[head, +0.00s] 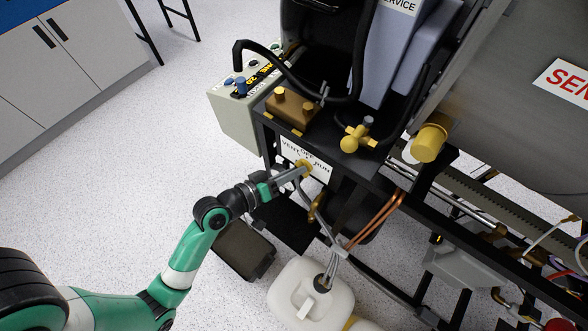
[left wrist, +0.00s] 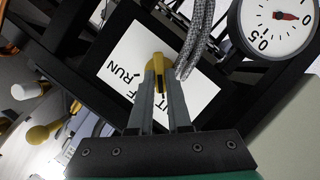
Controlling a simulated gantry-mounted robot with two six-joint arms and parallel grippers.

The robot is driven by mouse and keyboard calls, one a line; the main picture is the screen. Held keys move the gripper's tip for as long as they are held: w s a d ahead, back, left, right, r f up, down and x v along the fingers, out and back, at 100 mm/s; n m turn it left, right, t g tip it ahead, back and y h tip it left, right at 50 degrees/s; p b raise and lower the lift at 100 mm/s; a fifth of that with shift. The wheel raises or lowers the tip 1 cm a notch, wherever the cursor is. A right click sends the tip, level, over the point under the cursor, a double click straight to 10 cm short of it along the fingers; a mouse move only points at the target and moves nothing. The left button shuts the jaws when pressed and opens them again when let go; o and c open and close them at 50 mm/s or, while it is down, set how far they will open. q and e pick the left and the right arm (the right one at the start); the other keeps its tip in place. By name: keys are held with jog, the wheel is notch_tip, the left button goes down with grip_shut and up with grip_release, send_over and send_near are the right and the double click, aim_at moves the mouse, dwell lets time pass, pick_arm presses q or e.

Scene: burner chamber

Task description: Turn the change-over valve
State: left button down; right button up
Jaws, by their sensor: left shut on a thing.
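The change-over valve has a yellow handle (head: 304,166) in front of a white label plate (head: 320,170) reading VENT, OFF and RUN, on the black frame. My left gripper (head: 297,172) reaches it from the lower left and is shut on the handle. In the left wrist view the yellow handle (left wrist: 157,62) sits between the two grey fingers (left wrist: 160,88). The plate (left wrist: 120,62) shows RUN and part of OFF; the fingers hide part of the lettering. Which position the handle points to cannot be told. My right gripper is not in view.
A grey braided hose (left wrist: 198,38) passes close beside the fingers. A round gauge (left wrist: 278,22) with a red needle is at upper right in the wrist view. Copper pipes (head: 376,218) and a white jug (head: 310,295) are below the valve. Open floor (head: 130,150) is left.

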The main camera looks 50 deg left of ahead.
pick_arm(q)
jog(key=shift+w+d+r+m+g+y+p, duration=0.2)
jog(key=shift+m+y+p, duration=0.4)
jog(key=shift+m+p, duration=0.65)
jog(key=shift+s+d+f+m+g+y+p, duration=0.15)
jog(key=shift+m+g+y+p, duration=0.35)
jog(key=shift+p, duration=1.3)
jog(key=shift+w+d+r+m+g+y+p, duration=0.15)
jog(key=shift+m+y+p, duration=0.55)
jog(key=shift+m+p, duration=0.6)
jog(key=shift+s, duration=0.1)
jog(key=c, duration=0.9)
grip_release()
jog(key=shift+o, duration=0.2)
